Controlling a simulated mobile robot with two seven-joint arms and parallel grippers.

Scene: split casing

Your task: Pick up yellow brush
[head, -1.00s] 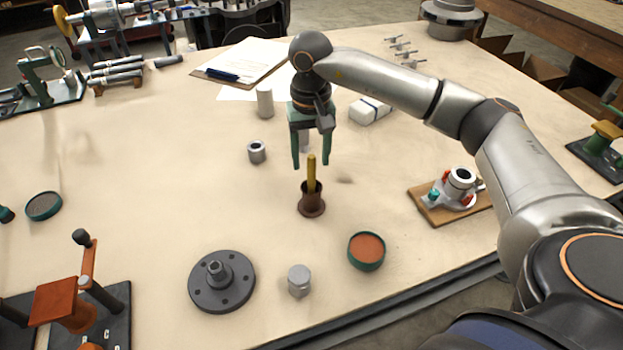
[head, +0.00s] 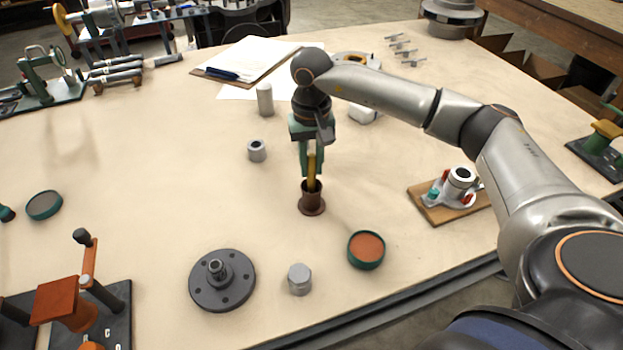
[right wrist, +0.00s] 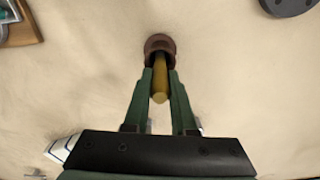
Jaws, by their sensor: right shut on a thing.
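The yellow brush (head: 311,170) stands upright in a small brown holder (head: 312,203) near the middle of the table. Only its yellow handle shows; its lower end is hidden inside the holder. My right gripper (head: 311,172) points down from above and is shut on the handle. In the right wrist view the yellow brush (right wrist: 160,80) lies between the green fingers (right wrist: 160,75), with the brown holder (right wrist: 160,43) just beyond them. My left gripper is not in view.
Near the holder stand a teal-rimmed dish (head: 366,250), a grey cylinder (head: 300,279), a dark flange (head: 222,281) and a grey ring (head: 257,151). A wooden board with a metal casing (head: 455,190) lies to the right.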

